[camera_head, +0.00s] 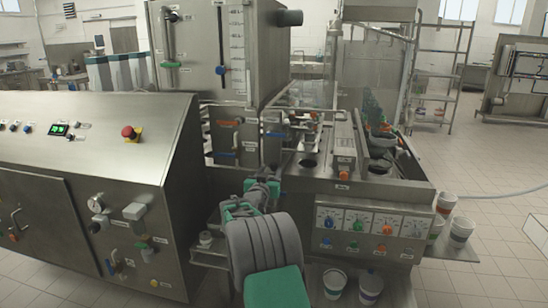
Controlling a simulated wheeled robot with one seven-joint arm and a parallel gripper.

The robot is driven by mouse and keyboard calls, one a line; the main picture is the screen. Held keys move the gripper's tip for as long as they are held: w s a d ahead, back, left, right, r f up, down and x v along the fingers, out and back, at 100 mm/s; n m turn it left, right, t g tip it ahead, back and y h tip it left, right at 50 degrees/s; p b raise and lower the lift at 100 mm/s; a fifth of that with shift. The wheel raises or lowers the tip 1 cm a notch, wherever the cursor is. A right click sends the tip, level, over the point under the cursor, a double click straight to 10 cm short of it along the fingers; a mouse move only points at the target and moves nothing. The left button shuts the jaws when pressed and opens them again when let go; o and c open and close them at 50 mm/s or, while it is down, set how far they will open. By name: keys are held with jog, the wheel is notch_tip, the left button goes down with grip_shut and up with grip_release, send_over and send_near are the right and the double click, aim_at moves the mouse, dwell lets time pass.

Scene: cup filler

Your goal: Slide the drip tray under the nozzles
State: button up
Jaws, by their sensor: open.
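My arm reaches from the bottom middle toward the steel filling machine (345,190). My gripper (270,180) is at the arm's far end, small and partly hidden by my own wrist. It is open, in front of the gap between the left cabinet and the machine's control box, and I see nothing held in it. Pipework and fittings (300,120) sit below the tall hopper (225,55); I cannot make out which of them are nozzles. I cannot pick out the drip tray for certain; my arm may cover part of that area.
A large steel cabinet (85,170) with a red stop button (130,133) fills the left. The control box has several dials (330,220). Cups (333,281) stand on a low shelf under the box, and more cups (460,230) stand at its right. The right floor is open.

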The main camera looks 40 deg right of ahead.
aim_at(272, 167)
jog(key=x, duration=0.6)
jog(key=shift+p, duration=0.35)
jog(key=shift+c, duration=0.3)
grip_shut()
dwell(0.6)
